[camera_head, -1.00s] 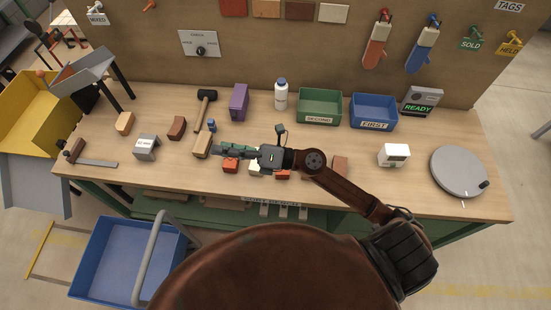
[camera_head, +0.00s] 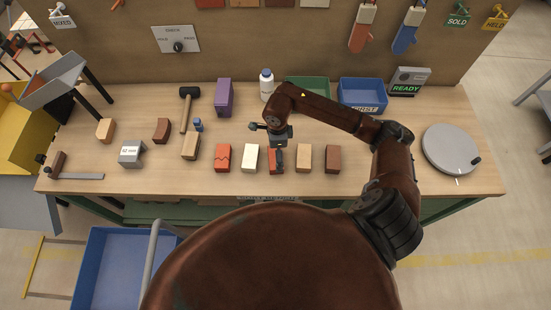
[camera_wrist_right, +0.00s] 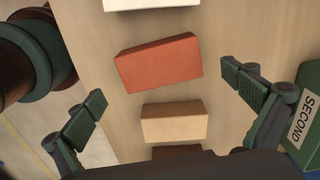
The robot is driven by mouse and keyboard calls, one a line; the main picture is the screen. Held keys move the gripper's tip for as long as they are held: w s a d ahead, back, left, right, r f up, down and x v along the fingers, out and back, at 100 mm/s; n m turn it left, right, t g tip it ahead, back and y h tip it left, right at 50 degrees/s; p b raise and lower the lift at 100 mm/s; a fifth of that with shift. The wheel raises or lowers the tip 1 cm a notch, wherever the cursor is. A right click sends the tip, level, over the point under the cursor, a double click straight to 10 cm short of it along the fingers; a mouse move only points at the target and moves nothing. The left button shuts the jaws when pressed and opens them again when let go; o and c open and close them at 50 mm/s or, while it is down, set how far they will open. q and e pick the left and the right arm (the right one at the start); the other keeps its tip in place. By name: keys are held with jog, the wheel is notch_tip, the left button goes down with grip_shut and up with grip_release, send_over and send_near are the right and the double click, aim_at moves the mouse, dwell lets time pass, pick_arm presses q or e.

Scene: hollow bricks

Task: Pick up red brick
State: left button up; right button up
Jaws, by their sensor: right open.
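A plain red brick (camera_head: 273,167) lies on the bench in a row of bricks, partly hidden by my right gripper (camera_head: 278,156). In the right wrist view the red brick (camera_wrist_right: 158,62) shows whole, apart from the fingers. My right gripper (camera_wrist_right: 168,104) is open and empty there, pointing down, with its fingers wide on either side of the row. A second red brick (camera_head: 222,158) with a dark jagged line stands at the row's left end. My left gripper is in neither view.
A cream brick (camera_head: 250,158) is left of the plain red one; tan (camera_head: 303,158) and brown (camera_head: 333,158) bricks are to its right. A green bin (camera_head: 312,85) and a blue bin (camera_head: 362,92) stand behind. A white bottle (camera_head: 266,84) is behind the row.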

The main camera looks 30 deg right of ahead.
jog(key=f, duration=0.3)
jog(key=f+p, duration=0.1)
jog(key=f, duration=0.1)
jog(key=shift+w+a+f, duration=0.1)
jog(key=shift+w+a, duration=0.05)
jog(key=shift+a, duration=0.1)
jog(key=c, duration=1.6)
jog(key=shift+c, duration=0.6)
